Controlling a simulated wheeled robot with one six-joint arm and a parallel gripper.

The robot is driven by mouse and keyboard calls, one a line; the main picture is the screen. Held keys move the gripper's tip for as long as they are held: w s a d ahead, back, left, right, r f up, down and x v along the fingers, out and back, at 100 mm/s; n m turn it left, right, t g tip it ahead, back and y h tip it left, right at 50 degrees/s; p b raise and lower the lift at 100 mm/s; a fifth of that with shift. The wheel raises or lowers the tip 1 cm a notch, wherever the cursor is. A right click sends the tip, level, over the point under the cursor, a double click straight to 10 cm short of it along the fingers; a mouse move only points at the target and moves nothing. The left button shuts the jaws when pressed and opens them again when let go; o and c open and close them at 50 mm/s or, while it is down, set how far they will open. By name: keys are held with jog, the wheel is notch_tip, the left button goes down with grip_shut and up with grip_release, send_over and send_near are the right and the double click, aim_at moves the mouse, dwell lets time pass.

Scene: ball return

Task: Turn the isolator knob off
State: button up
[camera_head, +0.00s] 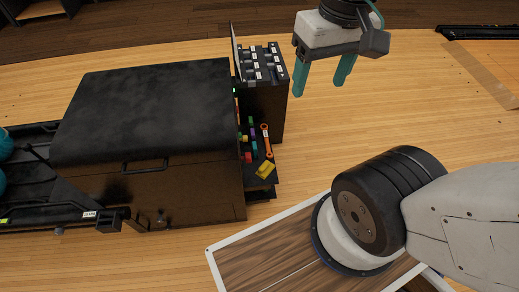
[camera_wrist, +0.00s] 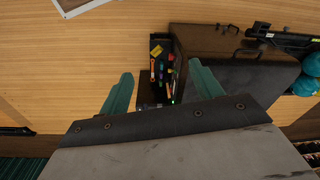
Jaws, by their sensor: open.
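I cannot make out the isolator knob for certain in either view. The dark ball-return machine (camera_head: 145,110) stands left of centre in the head view, with a small black box (camera_head: 112,219) low at its front left corner. A narrow black cabinet (camera_head: 262,105) at its right end has a sloped top panel (camera_head: 262,64) with several white-labelled parts. My gripper (camera_head: 319,86) is open and empty, above the floor to the right of this cabinet. In the wrist view, my gripper (camera_wrist: 160,72) has its teal fingers spread either side of the tool tray area.
A tray (camera_head: 262,183) holds an orange wrench (camera_head: 267,141), a yellow item (camera_head: 265,170) and several coloured pieces. Teal balls (camera_wrist: 309,75) lie beyond the machine in the wrist view. Open wooden floor (camera_head: 430,115) lies to the right.

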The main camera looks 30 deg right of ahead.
jog(key=w+a+f+m+g+y, duration=0.1)
jog(key=w+f+m+g+y, duration=0.2)
jog(key=w, duration=0.6)
jog(key=w+f+m+g+y, duration=0.1)
jog(key=w+f+m+y, duration=0.25)
jog(key=w, duration=0.55)
jog(key=w+d+f+m+y, duration=0.1)
jog(key=w+f+m+y, duration=0.1)
jog(key=w+f+m, duration=0.45)
jog(key=w+d+f+m+y, duration=0.1)
jog(key=w+d+f+y, duration=0.2)
jog(key=f, duration=0.6)
jog(key=m+t+y, duration=0.5)
jog(key=m+t, duration=0.4)
jog(key=m, duration=0.7)
send_near(249, 158)
notch_tip(249, 158, down, 2)
jog(key=w+a, duration=0.2)
jog(key=x, duration=0.7)
jog(key=shift+w+a, duration=0.15)
jog(key=shift+a, duration=0.05)
jog(key=c, duration=1)
